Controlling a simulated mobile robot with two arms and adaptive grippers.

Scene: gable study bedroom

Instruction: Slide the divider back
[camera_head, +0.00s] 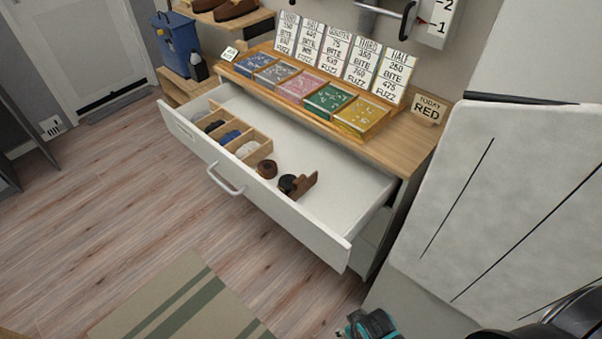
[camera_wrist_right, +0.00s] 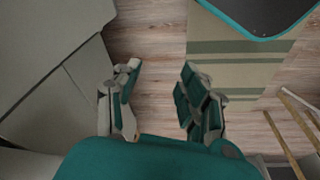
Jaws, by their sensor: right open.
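The divider (camera_head: 305,183) looks like a small upright dark-brown wooden board standing in the open white drawer (camera_head: 335,205), right of the middle. A dark rolled item (camera_head: 287,184) sits against or close to its left side, and a brown roll (camera_head: 266,168) lies further left. My right gripper (camera_wrist_right: 161,100) is open and empty above the floor in the right wrist view. Its teal part (camera_head: 371,325) shows at the bottom edge of the head view, in front of the drawer's right end and well apart from the divider. My left gripper is out of view.
Light wooden compartments (camera_head: 262,153) holding dark and pale rolled items fill the drawer's left part. The drawer right of the divider is bare. Coloured boxes (camera_head: 329,101) and cards stand on the top above. A large pale panel (camera_head: 500,190) stands at right. A striped rug (camera_head: 180,300) lies on the floor.

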